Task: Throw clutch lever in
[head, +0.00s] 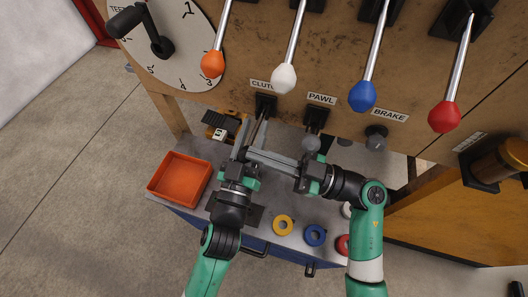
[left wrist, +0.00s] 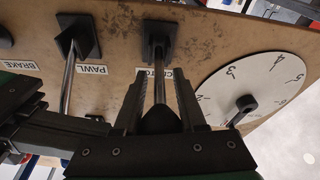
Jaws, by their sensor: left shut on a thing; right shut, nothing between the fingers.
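The clutch lever (head: 262,118) comes out of a dark mount under the CLUTCH label on the wooden panel. In the left wrist view its metal shaft (left wrist: 160,85) runs between the fingers, with its dark knob (left wrist: 158,122) close to the palm. My left gripper (head: 249,138) is shut on the clutch lever; it also shows in the left wrist view (left wrist: 161,100). My right gripper (head: 251,154) is shut and empty, its fingers reaching left close beside the left gripper's fingers. I cannot tell whether they touch.
The pawl lever (head: 313,132) and brake lever (head: 376,137) sit to the right. Orange, white, blue and red-knobbed levers hang above. A numbered dial (head: 178,62) with a crank is upper left. An orange tray (head: 180,178) and coloured rings (head: 283,225) lie on the bench.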

